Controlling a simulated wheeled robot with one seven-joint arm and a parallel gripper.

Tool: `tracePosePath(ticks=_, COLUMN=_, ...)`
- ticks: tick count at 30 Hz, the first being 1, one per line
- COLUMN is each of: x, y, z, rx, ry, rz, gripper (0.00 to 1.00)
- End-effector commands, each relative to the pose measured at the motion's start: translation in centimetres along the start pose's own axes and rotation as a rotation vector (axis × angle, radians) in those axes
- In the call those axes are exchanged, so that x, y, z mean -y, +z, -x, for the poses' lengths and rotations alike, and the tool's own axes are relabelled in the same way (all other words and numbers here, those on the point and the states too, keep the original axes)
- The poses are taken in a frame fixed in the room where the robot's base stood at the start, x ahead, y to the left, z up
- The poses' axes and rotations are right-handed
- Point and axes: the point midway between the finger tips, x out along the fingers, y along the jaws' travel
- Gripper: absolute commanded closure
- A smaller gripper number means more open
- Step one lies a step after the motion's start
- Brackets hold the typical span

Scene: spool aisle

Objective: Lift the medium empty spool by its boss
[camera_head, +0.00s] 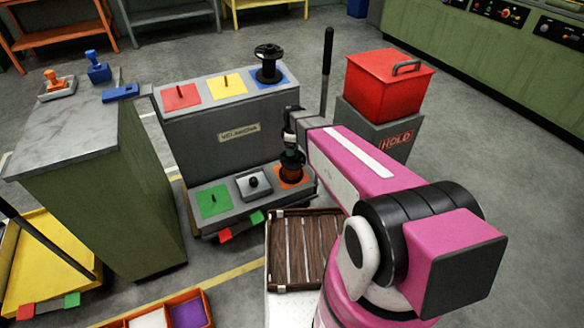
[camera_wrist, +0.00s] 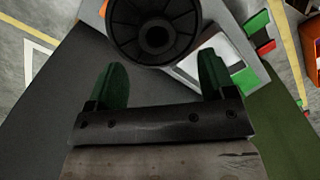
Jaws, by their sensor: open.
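A black spool (camera_wrist: 155,32) with a round flange and a central boss sits on the orange square (camera_head: 302,177) of the lower step. In the head view only part of this spool (camera_head: 290,175) shows under my gripper (camera_head: 292,157). In the wrist view my gripper (camera_wrist: 161,72) is open, its two green fingers apart and empty. The spool lies just beyond the fingertips, roughly centred between them, and its upper part is cut off by the picture edge. A second black spool (camera_head: 268,62) stands upright on the blue square of the upper step. I cannot tell their sizes surely.
The grey stepped stand (camera_head: 215,130) has red, yellow and blue squares above. A green square (camera_head: 212,201) and a white plate with a metal knob (camera_head: 254,184) lie beside the orange one. A red box (camera_head: 388,85) and upright black pole (camera_head: 326,70) stand behind right. A wooden crate (camera_head: 280,288) is in front.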

Motion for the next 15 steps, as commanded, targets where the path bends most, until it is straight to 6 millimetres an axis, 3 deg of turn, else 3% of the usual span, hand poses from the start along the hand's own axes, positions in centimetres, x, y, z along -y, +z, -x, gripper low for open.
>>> tracePosePath(ticks=12, x=-0.5, y=-0.5, z=-4.8, rx=0.0, ry=0.0, rz=-0.001, gripper=0.23)
tracePosePath(ticks=15, x=-0.4, y=-0.5, z=-5.1, rx=0.0, ry=0.0, rz=-0.001, gripper=0.23)
